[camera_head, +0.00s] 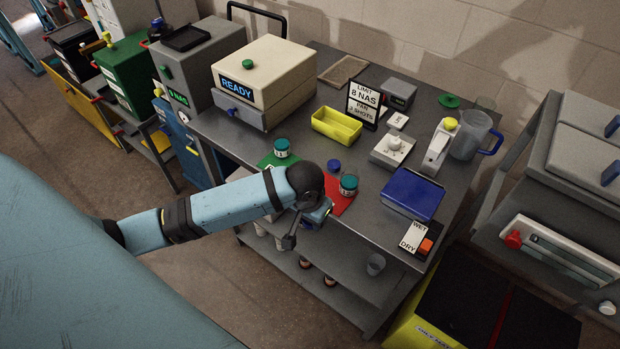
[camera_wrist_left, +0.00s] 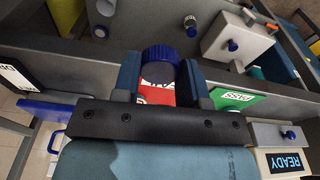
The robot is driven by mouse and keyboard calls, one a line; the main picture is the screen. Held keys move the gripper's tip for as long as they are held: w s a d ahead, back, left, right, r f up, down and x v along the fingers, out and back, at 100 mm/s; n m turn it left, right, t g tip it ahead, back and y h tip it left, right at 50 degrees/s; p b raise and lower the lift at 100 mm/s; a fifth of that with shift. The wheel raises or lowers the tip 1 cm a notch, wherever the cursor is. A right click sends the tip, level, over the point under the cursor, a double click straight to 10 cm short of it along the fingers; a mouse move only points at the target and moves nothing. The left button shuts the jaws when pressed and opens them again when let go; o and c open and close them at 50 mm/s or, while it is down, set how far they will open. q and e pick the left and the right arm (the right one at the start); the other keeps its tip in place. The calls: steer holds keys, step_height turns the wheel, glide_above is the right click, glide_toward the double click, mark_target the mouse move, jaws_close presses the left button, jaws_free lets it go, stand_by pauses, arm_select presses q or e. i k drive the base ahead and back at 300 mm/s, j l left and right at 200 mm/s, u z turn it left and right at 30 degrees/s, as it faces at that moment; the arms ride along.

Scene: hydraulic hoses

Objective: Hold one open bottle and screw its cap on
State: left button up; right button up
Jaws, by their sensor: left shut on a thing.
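My left gripper (camera_head: 318,214) is at the front edge of the bench, beside the red mat (camera_head: 339,199). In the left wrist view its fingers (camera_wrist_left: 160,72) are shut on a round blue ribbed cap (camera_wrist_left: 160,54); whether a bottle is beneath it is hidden. Another small blue cap (camera_head: 333,165) is on the bench behind the red mat. A bottle with a teal cap (camera_head: 349,184) stands on the red mat. Another teal-capped bottle (camera_head: 281,148) stands on the green mat (camera_head: 266,161). My right gripper is in neither view.
A yellow tray (camera_head: 337,125), a sign (camera_head: 363,103), a white dial device (camera_head: 392,149) and a blue-lidded box (camera_head: 412,194) stand on the bench. A cream box marked READY (camera_head: 264,70) is at the back left.

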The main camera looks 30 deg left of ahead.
mark_target(282, 146)
steer(key=j+z, duration=0.1)
steer(key=z, duration=0.35)
steer(key=k+j+z, duration=0.1)
steer(key=j+z, duration=0.2)
steer(key=j, duration=0.15)
steer(key=k+j+z, duration=0.1)
steer(key=j+z, duration=0.15)
steer(key=j, duration=0.15)
steer(key=k+j, duration=0.1)
steer(key=j, duration=0.2)
steer(key=k+j+z, duration=0.15)
steer(key=j, duration=0.4)
steer(key=k+j, duration=0.15)
steer(key=j, duration=0.25)
steer(key=k+j, duration=0.2)
steer(key=j, duration=0.15)
steer(key=k+j+z, duration=0.1)
steer(key=j, duration=0.3)
steer(key=k+j, duration=0.25)
steer(key=j, duration=0.15)
